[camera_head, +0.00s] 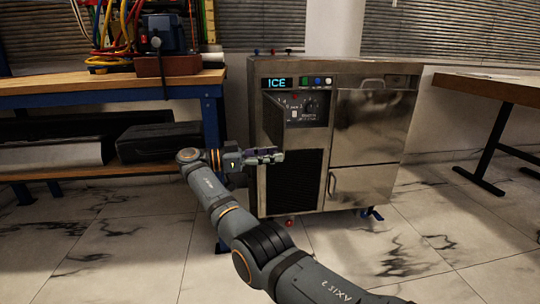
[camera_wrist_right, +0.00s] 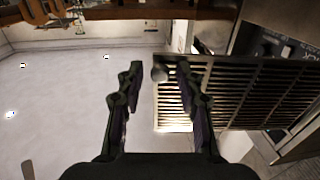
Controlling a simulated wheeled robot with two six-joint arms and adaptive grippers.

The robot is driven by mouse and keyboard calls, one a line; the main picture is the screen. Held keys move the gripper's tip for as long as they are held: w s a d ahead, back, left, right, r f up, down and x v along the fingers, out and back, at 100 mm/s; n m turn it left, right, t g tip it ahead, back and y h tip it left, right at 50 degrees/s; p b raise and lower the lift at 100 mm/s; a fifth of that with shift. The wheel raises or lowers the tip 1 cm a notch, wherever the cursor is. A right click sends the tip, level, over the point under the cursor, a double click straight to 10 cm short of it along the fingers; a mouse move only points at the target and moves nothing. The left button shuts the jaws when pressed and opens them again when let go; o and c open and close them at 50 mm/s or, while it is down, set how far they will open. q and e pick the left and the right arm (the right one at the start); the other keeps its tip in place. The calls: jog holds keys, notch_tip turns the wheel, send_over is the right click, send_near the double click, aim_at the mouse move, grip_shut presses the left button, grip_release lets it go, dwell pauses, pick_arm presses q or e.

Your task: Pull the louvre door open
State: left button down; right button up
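The louvre door (camera_head: 293,183) is the dark slatted panel low on the left of the ice machine's front. In the right wrist view its slats (camera_wrist_right: 245,92) fill the right side. A small round knob (camera_wrist_right: 160,73) stands near the door's left edge in that view. My right gripper (camera_head: 280,156) is in front of the door's upper left part in the head view. My left gripper is not in view.
The steel ice machine (camera_head: 372,125) has a control panel (camera_head: 308,106) above the louvre and a bar handle (camera_head: 331,184) to its right. A blue-legged workbench (camera_head: 100,88) stands at left, a wooden table (camera_head: 490,88) at right. The marble floor in front is clear.

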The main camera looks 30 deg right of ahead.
aim_at(283, 119)
notch_tip(283, 119, up, 10)
jog(key=shift+r, duration=0.1)
dwell(0.5)
dwell(0.4)
